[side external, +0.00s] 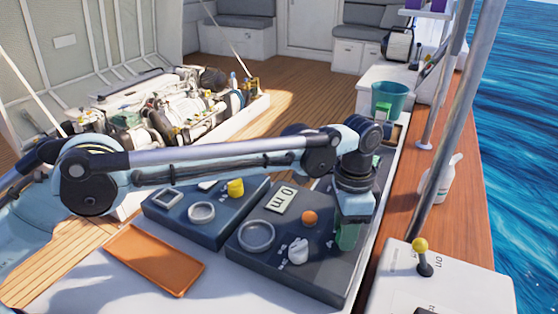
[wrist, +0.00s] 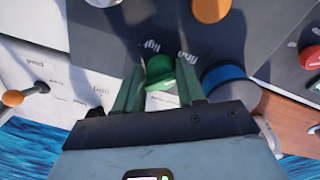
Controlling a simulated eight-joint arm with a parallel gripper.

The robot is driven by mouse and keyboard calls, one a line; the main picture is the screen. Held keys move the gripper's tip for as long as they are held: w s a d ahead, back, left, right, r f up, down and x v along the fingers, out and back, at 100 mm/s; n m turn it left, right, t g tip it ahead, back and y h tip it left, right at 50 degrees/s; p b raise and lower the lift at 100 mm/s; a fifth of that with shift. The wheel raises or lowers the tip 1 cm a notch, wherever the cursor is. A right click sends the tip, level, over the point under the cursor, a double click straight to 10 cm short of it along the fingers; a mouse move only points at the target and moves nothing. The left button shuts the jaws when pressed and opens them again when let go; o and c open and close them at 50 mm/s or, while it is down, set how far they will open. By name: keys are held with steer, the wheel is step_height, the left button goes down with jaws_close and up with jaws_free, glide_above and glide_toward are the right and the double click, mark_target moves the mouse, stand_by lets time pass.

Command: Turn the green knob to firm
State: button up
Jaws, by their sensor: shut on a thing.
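The green knob (wrist: 160,72) sits on the dark panel, between the two green fingers of my gripper (wrist: 161,80) in the wrist view. The fingers are shut on it from both sides. Two small printed labels show on the panel just beyond the knob; one looks like "firm" (wrist: 187,48), the other is hard to read. I cannot tell which label the knob points to. In the side view my gripper (side external: 347,234) points down at the right part of the dark panel (side external: 325,278), and the fingers hide the knob there.
A blue-topped knob (wrist: 225,80) stands close beside the right finger. An orange knob (side external: 309,218), a white knob (side external: 298,250) and a round ring (side external: 256,236) share the panel. An orange tray (side external: 153,260) lies at left.

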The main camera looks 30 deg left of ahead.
steer(key=shift+w+a, duration=0.2)
steer(key=o, duration=0.8)
steer(key=shift+o, duration=1)
steer(key=shift+s+d, duration=0.1)
steer(key=shift+r, duration=0.1)
steer(key=shift+r, duration=3.65)
